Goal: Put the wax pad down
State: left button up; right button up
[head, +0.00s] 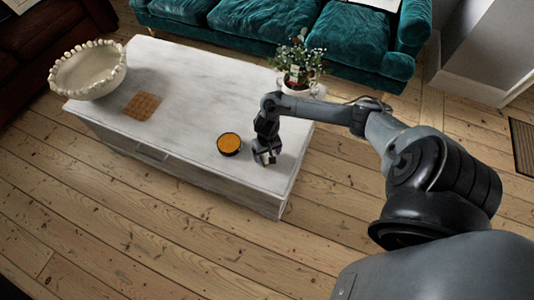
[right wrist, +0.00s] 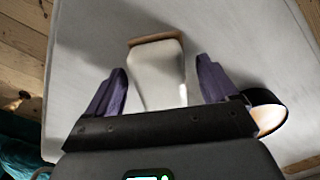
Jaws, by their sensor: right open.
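What looks like the wax pad (right wrist: 158,75) is a pale block with a brown strip along its far edge. In the right wrist view it stands between the two spread fingers of my right gripper (right wrist: 160,85), with a gap on each side. In the head view my right gripper (head: 266,157) is low over the right part of the white table (head: 190,75), and the pad is mostly hidden there. The pad appears to rest on the tabletop. My left gripper is not in view.
A round dark tin with an orange top (head: 229,144) stands just left of my right gripper. A brown woven square (head: 142,105) and a large cream bowl (head: 90,72) are farther left. A potted plant (head: 299,70) stands at the table's back right. The table's middle is clear.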

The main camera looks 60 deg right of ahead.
notch_tip(320, 180, up, 12)
jog(key=f+p, duration=0.1)
jog(key=p, duration=0.6)
jog(key=a+r+n+t, duration=0.2)
jog(key=a+n+t, duration=0.45)
jog(key=a, duration=1.55)
jog(key=s+r+n+g, duration=0.3)
jog(key=s+r, duration=0.7)
jog(key=shift+s+a, duration=0.25)
jog(key=shift+a, duration=0.1)
jog(key=shift+n, duration=0.25)
